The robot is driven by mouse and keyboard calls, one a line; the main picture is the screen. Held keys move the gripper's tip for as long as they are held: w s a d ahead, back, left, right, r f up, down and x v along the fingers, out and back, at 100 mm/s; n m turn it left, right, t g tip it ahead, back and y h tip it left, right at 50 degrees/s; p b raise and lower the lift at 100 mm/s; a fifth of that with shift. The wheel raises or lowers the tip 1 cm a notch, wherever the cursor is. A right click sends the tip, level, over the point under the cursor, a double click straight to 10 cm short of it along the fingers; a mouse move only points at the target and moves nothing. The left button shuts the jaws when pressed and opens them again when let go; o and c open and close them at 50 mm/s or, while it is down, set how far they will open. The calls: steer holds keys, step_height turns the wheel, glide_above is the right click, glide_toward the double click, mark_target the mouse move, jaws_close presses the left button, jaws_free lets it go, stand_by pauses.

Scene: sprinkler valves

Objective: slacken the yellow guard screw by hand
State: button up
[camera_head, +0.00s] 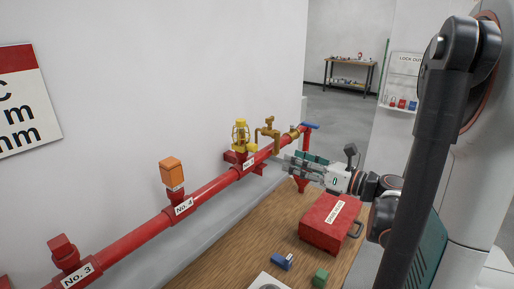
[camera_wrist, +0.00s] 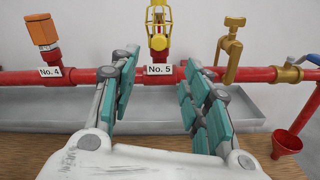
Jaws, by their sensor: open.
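A yellow cage guard (camera_head: 240,132) sits on the red No. 5 fitting of the wall pipe. In the wrist view the guard (camera_wrist: 159,15) stands at the top centre, partly cut off by the frame. A round yellow knob, which looks like the guard screw (camera_wrist: 158,43), faces me at its lower front. My gripper (camera_head: 290,162) is open, its teal-padded fingers pointing at the pipe. In the wrist view my gripper (camera_wrist: 160,85) has its fingers spread to either side of the No. 5 label, below the knob. Nothing is between the fingers, and they appear apart from the guard.
An orange-capped No. 4 fitting (camera_wrist: 42,32) stands left of the guard, and a brass tap (camera_wrist: 231,45) stands right. The red pipe (camera_head: 215,186) runs along the wall above a grey trough (camera_wrist: 258,103). A red box (camera_head: 325,222) and small blocks sit on the wooden bench.

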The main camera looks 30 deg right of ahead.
mark_target(256, 148)
steer(key=b+x, duration=0.1)
steer(key=x, duration=1.2)
steer(key=shift+w+a, duration=0.1)
steer(key=shift+w, duration=0.2)
steer(key=shift+c, duration=0.5)
jaws_close()
